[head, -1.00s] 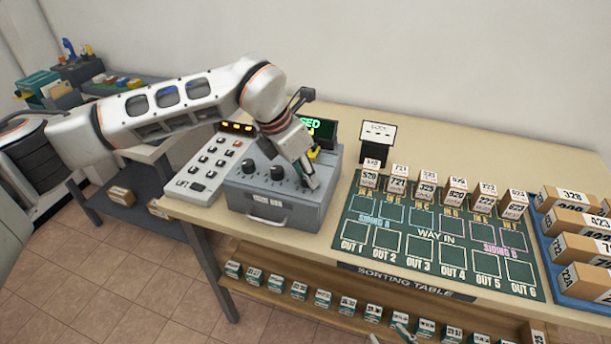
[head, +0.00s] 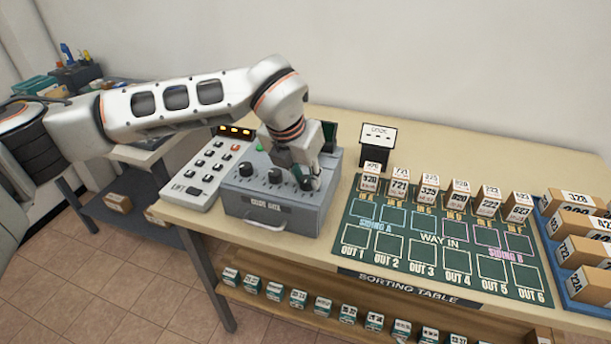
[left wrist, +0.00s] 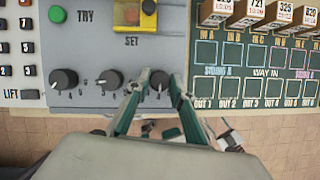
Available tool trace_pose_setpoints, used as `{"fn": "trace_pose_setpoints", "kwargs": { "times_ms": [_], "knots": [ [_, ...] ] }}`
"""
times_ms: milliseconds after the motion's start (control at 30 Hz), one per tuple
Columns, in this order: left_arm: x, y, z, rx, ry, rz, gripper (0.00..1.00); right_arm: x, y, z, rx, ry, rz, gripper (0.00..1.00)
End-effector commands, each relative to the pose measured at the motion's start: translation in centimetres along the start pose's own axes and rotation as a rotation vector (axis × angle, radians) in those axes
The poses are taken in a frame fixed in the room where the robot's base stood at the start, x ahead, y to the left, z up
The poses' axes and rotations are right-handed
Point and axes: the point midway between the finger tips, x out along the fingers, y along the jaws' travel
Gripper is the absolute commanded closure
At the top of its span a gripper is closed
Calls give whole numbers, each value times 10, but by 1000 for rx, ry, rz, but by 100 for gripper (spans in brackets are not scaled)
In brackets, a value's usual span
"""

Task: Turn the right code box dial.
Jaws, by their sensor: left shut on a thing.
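The grey code box (head: 268,209) sits on the table with a row of three black dials. Its left dial (head: 246,168) and middle dial (head: 274,174) are uncovered. The left dial (left wrist: 64,79) and middle dial (left wrist: 109,81) stand clear, though the left finger is close beside the middle one.
The green sorting mat (head: 440,238) with several small boxes lies to the right. A small sign (head: 378,140) stands behind.

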Motion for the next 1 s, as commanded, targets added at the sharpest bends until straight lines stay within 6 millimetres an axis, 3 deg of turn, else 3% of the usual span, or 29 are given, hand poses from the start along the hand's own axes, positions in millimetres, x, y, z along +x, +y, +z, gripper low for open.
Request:
{"fn": "trace_pose_setpoints", "kwargs": {
  "times_ms": [200, 233, 300, 733, 1000],
  "knots": [
    [0, 0, 0, 0, 0, 0, 99, 0, 0, -1, 0, 1, 0, 60],
    [0, 0, 0, 0, 0, 0, 75, 0, 0, -1, 0, 1, 0, 60],
    [0, 0, 0, 0, 0, 0, 61, 0, 0, -1, 0, 1, 0, 60],
    [-7, 0, 1, 1, -2, 0, 61, 0, 1, 2, -3, -5, 0, 60],
    [-54, 1, 2, 2, -5, 1, 61, 0, 0, 1, -1, -2, 0, 60]
  ]
}}
